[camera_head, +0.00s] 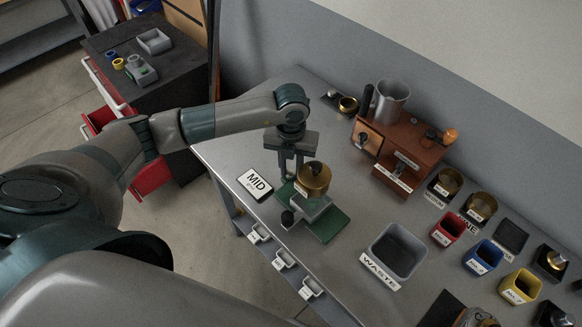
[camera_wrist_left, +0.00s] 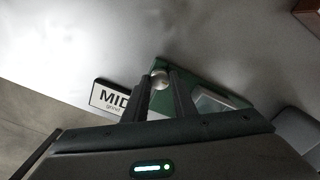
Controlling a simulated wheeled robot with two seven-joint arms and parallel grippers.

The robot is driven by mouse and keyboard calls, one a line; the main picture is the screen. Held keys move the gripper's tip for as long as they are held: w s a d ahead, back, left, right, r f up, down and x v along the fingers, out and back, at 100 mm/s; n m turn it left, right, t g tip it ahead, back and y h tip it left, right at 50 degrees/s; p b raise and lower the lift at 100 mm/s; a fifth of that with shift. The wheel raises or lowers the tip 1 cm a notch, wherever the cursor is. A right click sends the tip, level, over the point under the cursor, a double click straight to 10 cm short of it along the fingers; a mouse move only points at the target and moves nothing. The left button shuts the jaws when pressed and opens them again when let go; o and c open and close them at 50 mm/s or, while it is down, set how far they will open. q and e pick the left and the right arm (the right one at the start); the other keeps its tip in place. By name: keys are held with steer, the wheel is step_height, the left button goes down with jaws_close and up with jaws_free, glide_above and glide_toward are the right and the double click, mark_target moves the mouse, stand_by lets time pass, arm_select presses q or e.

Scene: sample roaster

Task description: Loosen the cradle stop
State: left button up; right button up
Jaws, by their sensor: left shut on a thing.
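My left gripper (camera_head: 290,176) comes down from above at the back left of a small green-based stand (camera_head: 327,226) on the grey bench. In the left wrist view its two fingers (camera_wrist_left: 162,84) are closed around a round silver knob (camera_wrist_left: 160,77), which looks like the cradle stop. The knob is above the green base (camera_wrist_left: 188,72). In the head view the fingers and the stand hide the knob. A brass cup (camera_head: 314,178) sits on top of the stand, and a black knob (camera_head: 288,218) is at its front left. My right gripper is not in view.
A MID card (camera_head: 255,184) lies left of the stand. A grey WASTE bin (camera_head: 397,252) stands to its right. A brown wooden machine (camera_head: 405,150) with a metal cup (camera_head: 390,98) stands behind. Several coloured bins line the right side; small white holders hang on the front edge.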

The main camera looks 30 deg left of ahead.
arm_select(q)
steer(key=shift+n, duration=0.5)
steer(key=n+b, duration=0.1)
steer(key=n, duration=0.2)
steer(key=shift+n, duration=0.3)
steer(key=n, duration=0.2)
steer(key=shift+n, duration=0.3)
steer(key=n, duration=0.2)
steer(key=shift+n, duration=0.4)
steer(key=n+p, duration=0.1)
steer(key=n, duration=0.3)
steer(key=shift+r, duration=0.1)
steer(key=n+p, duration=0.2)
steer(key=n, duration=0.3)
steer(key=shift+w+n, duration=0.1)
steer(key=shift+n, duration=0.2)
steer(key=o, duration=1)
